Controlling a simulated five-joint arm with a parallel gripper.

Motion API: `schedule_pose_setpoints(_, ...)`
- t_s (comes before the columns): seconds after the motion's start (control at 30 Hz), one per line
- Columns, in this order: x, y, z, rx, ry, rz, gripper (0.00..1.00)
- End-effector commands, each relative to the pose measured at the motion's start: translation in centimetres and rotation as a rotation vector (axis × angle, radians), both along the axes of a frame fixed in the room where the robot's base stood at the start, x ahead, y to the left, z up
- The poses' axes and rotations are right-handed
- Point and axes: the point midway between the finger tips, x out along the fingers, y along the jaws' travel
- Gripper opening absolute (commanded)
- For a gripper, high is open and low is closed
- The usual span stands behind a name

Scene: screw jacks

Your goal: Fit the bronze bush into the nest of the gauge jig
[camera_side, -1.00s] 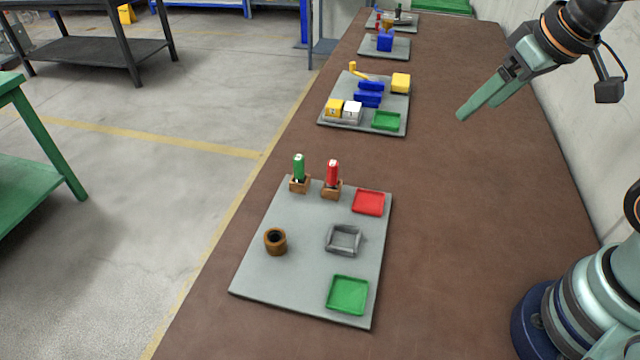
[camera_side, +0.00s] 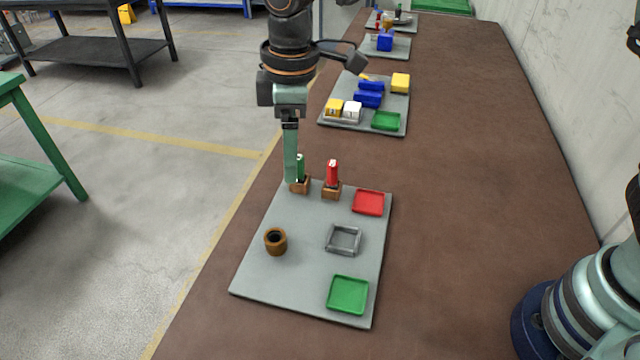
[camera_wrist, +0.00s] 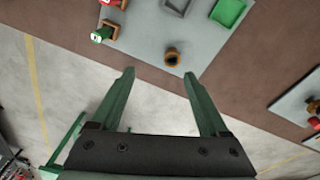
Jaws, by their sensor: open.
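The bronze bush (camera_side: 275,241) stands upright on the left part of the grey board, its dark bore facing up. It also shows in the wrist view (camera_wrist: 172,57), ahead of and between my fingertips but apart from them. The grey square frame, seemingly the jig's nest (camera_side: 343,240), lies to its right and looks empty; part of it shows in the wrist view (camera_wrist: 177,6). My gripper (camera_side: 290,182) is in the air by the green-topped gauge in the side view. In the wrist view its two fingers (camera_wrist: 158,72) are spread with nothing between them.
A green gauge (camera_side: 300,168) and a red gauge (camera_side: 333,172) stand in brown blocks at the board's back. A red tray (camera_side: 369,202) and a green tray (camera_side: 348,295) lie on the right. Another board (camera_side: 390,125) with blocks lies farther back.

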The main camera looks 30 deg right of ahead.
Motion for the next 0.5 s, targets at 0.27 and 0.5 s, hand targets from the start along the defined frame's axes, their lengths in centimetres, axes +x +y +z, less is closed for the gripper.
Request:
schedule_pose_setpoints(0.27, -0.9, 4.7, -3.7, -0.040, 0.050, 0.167, 0.78)
schedule_pose_setpoints(0.5, -1.0, 4.9, -6.9, -0.044, 0.056, 0.176, 0.78)
